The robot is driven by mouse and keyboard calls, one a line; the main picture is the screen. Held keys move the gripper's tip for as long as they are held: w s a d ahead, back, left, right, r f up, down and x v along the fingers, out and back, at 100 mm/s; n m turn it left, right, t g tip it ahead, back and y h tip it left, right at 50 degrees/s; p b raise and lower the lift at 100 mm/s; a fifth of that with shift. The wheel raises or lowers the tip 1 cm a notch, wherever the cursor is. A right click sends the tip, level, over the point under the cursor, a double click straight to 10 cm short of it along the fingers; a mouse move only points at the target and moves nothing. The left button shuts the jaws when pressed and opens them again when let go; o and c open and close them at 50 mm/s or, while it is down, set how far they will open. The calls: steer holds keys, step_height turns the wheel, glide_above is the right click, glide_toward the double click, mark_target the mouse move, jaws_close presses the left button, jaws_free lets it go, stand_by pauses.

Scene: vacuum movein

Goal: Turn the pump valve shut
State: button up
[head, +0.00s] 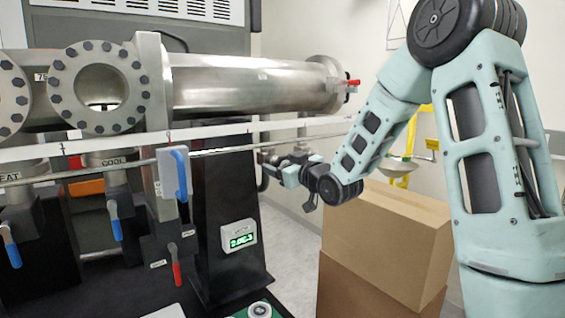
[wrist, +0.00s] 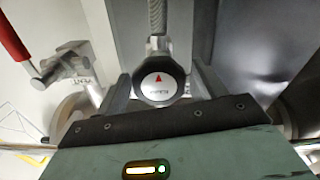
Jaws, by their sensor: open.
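A round knob (wrist: 160,82) with a dark rim and a white face shows in the wrist view. Its face carries a red arrow pointing up and small lettering that is hard to read. My gripper (wrist: 163,88) is open, with one finger on each side of this knob. I cannot tell whether the fingers touch it. In the head view my gripper (head: 272,166) reaches in beside the black column, under the large steel tube. The knob cannot be made out there. No label in view clearly reads as the pump valve.
A red-handled valve (wrist: 62,66) labelled VENT is left of my gripper in the wrist view. Blue-handled levers (head: 115,220) and a red-handled lever (head: 177,270) hang at left. Cardboard boxes (head: 385,235) stand below my arm. A thin rail (head: 225,149) crosses near my gripper.

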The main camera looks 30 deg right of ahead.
steer(key=c, duration=1)
steer(key=shift+o, duration=0.2)
